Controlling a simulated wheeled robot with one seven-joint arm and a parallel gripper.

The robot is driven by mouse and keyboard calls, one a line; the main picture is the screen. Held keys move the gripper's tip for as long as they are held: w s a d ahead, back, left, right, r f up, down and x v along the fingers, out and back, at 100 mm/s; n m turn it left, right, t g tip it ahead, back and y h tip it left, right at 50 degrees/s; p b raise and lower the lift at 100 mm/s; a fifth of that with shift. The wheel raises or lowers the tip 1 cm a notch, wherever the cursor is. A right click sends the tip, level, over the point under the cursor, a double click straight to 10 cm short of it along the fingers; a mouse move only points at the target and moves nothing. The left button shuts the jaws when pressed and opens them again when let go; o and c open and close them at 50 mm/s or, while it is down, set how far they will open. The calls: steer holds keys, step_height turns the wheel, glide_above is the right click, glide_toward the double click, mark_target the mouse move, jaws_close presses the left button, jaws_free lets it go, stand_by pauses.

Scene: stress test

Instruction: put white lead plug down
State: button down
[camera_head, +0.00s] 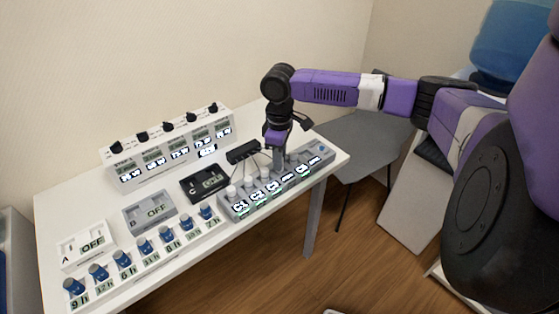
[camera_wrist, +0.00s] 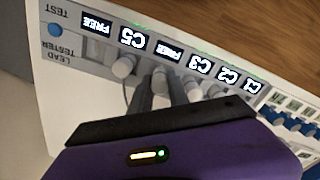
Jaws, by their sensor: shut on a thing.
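The grey lead tester (camera_head: 318,161) lies along the front right of the table, with a row of lit labels. My gripper (camera_head: 278,165) points down over its middle and is shut. In the wrist view my gripper's grey fingers (camera_wrist: 176,88) are close together beside the label FREE between C5 and C3. Other white plugs stand at C5 (camera_wrist: 123,67) and C3 (camera_wrist: 193,90), close on either side of the fingers.
A black box (camera_head: 243,151) with thin leads stands behind the tester. A dark unit C (camera_head: 205,184), grey unit B (camera_head: 150,211) and white unit A (camera_head: 86,245) stand to the left. Blue-knobbed timers (camera_head: 145,246) line the front edge. A white knobbed panel (camera_head: 170,150) stands behind.

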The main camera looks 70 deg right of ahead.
steer(key=shift+f, duration=0.4)
steer(key=shift+f, duration=0.15)
steer(key=c, duration=1.3)
jaws_free()
steer(key=shift+o, duration=0.2)
